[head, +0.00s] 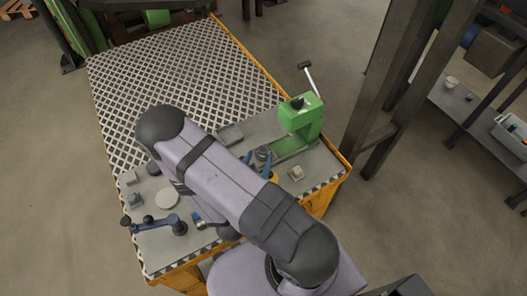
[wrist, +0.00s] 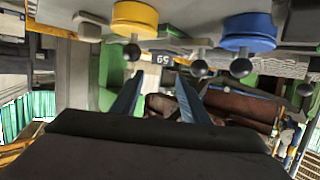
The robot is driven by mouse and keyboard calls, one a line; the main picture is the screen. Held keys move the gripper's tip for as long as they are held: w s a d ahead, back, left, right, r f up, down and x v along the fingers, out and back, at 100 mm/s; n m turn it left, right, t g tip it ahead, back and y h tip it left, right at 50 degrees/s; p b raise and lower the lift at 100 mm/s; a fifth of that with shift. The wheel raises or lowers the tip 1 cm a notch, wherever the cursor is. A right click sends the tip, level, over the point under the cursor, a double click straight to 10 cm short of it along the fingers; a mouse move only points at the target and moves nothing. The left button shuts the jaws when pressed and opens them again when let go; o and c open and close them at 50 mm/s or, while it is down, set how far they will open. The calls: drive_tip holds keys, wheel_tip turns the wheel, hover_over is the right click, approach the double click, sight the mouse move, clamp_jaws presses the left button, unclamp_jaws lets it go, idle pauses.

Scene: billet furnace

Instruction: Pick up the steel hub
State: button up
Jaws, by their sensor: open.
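A small grey round metal part (head: 262,153), which looks like the steel hub, sits on the bench beside the base of the green press. My gripper (head: 257,162) has its blue fingers apart, close to this part in the head view. I cannot tell whether the part lies between the fingers or behind them. In the wrist view my gripper (wrist: 158,64) is open with nothing visible held. I cannot make out the hub for certain there. My arm covers the middle of the bench in the head view.
The green press (head: 300,114) with its raised lever stands just right of the gripper. A grey block (head: 229,135) lies behind it and a pale block (head: 296,173) in front. A white disc (head: 167,198) and blue tool (head: 155,223) lie left. The patterned bench area (head: 170,70) is clear.

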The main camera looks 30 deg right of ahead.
sight(262, 154)
drive_tip(key=shift+d, duration=0.1)
drive_tip(key=shift+p+x, duration=1.1)
drive_tip(key=shift+x, duration=1.45)
drive_tip(key=shift+f, duration=0.2)
clamp_jaws()
drive_tip(key=shift+r, duration=0.25)
drive_tip(key=shift+r+b, duration=0.35)
drive_tip(key=shift+r, duration=3.2)
drive_tip(key=shift+r+p, duration=0.65)
drive_tip(key=shift+r, duration=0.6)
